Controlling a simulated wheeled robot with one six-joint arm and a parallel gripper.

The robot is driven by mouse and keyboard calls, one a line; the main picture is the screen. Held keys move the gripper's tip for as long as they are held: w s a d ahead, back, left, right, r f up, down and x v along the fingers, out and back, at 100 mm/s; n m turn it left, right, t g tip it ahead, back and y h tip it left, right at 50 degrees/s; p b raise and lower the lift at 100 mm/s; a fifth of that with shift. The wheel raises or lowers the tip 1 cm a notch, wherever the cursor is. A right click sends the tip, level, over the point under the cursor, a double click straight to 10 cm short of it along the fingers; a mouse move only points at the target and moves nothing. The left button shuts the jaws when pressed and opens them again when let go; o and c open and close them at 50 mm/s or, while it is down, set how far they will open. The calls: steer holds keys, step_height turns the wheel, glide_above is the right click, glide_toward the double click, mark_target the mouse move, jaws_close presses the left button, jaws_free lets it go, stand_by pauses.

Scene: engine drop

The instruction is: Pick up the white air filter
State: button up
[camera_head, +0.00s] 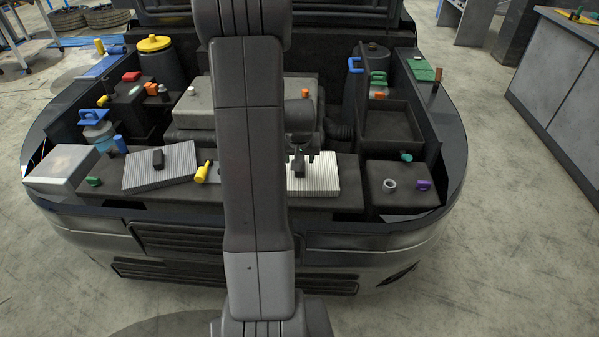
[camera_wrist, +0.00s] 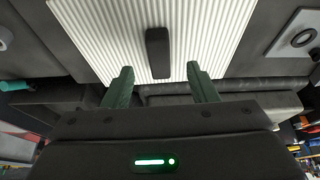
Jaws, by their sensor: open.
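The white air filter (camera_head: 322,177) is a pleated pad lying on the front of the engine bay, right of my arm in the head view. Its left part is hidden behind my arm. In the wrist view the pleated white filter (camera_wrist: 205,32) fills the upper middle, with an upright-looking black handle (camera_wrist: 158,52) at its centre. My gripper (camera_wrist: 161,86) is open and empty, its two green-grey fingers apart on either side of the handle's line. The handle's near end lies just beyond the fingertips. Contact does not show.
A second, greyer pleated filter (camera_head: 135,178) with a black handle lies left of my arm. A yellow plug (camera_head: 202,172) lies beside it. On the right are an open dark tray (camera_head: 390,142), a light ring (camera_head: 389,185) and a purple cap (camera_head: 423,185).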

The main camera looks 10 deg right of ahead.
mark_target(320, 178)
steer(key=shift+w+p+x, duration=0.2)
steer(key=shift+p+x, duration=0.05)
steer(key=shift+x, duration=0.8)
steer(key=shift+w+p+x, duration=0.2)
steer(key=shift+p+x, duration=0.05)
steer(key=shift+x, duration=0.75)
steer(key=shift+w+d+f, duration=0.25)
steer(key=shift+w+f, duration=0.1)
steer(key=shift+f, duration=0.25)
jaws_close()
